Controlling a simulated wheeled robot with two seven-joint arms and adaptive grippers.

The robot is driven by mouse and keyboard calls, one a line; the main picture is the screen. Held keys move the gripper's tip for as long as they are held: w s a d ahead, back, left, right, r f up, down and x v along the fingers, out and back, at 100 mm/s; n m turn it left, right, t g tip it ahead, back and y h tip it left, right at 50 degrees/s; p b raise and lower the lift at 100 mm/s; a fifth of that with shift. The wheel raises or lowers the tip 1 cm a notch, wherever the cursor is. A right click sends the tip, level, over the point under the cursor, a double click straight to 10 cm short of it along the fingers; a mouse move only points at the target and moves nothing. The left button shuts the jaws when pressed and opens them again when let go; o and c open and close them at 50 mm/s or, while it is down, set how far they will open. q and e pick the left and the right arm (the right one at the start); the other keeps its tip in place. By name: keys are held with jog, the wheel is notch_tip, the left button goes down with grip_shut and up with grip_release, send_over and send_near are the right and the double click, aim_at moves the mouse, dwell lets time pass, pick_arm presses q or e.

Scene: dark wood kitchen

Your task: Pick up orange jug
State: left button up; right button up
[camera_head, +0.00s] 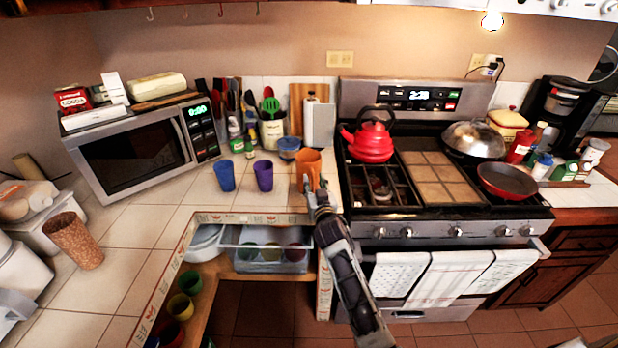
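The orange jug (309,160) stands out at the back right of the tiled counter, just left of the stove. My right gripper (312,187) reaches up from the bottom of the picture, and its fingertips overlap the lower front of the jug. The fingers and arm hide the jug's lower part. I cannot tell whether the fingers touch or grip it, or whether the jug rests on the counter. My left gripper is not in view.
A purple cup (264,176) and a blue cup (225,176) stand left of the jug. A blue-lidded container (289,149) is behind it. The stove (420,215) with a red kettle (371,140) is close on the right.

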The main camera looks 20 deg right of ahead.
jog(key=shift+w+d, duration=0.15)
jog(key=shift+w, duration=1.15)
grip_shut()
